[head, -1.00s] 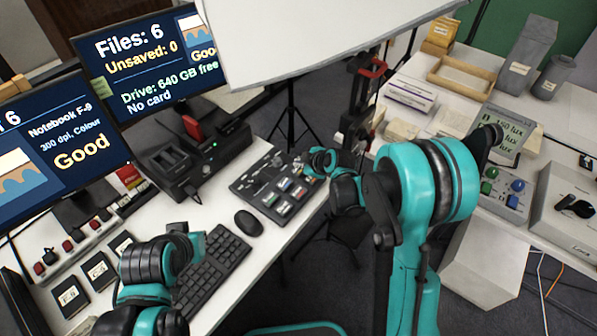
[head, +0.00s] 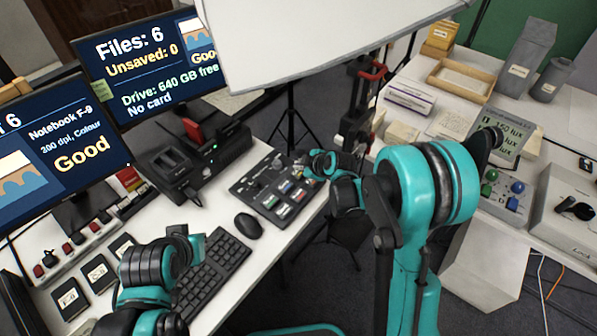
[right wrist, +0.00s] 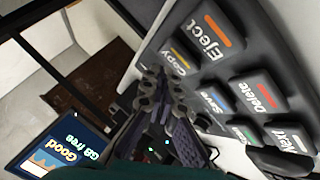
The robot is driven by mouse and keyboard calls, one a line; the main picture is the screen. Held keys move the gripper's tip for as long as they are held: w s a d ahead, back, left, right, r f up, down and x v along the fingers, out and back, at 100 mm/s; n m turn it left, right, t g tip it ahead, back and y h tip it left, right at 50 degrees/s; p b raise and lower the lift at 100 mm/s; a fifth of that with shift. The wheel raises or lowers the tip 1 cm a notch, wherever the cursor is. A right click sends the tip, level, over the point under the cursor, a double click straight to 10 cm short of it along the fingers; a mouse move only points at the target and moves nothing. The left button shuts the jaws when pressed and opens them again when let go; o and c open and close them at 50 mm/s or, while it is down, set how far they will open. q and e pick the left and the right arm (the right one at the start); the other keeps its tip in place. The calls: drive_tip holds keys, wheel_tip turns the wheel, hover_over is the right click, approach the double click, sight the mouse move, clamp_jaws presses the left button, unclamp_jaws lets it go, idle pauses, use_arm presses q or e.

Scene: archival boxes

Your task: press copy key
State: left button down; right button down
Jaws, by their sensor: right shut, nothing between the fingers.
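The keypad (head: 249,189) lies on the white desk, with several coloured keys. In the right wrist view the copy key (right wrist: 182,58) has a yellow stripe and sits beside the Eject key (right wrist: 212,36) and Save key (right wrist: 216,99). My right gripper (head: 301,168) is at the keypad's far right corner; in the right wrist view its closed, empty fingertips (right wrist: 154,76) are close beside the copy key. I cannot tell whether they touch it. In the head view the gripper hides that corner.
A mouse (head: 248,226) and keyboard (head: 213,272) lie left of the keypad. A black card dock (head: 178,160) stands behind, below the monitors (head: 150,65). A white panel (head: 320,40) hangs above. The desk's right edge is close to the keypad.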

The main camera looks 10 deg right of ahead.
sight(300, 173)
drive_tip(key=shift+f+b, duration=0.45)
drive_tip(key=shift+f, duration=0.45)
idle(0.8)
drive_tip(key=shift+r, duration=0.1)
drive_tip(key=shift+r+p, duration=0.4)
drive_tip(key=shift+r, duration=0.4)
wheel_tip(300, 173, up, 5)
drive_tip(key=p, duration=0.3)
drive_tip(key=shift+p, duration=0.3)
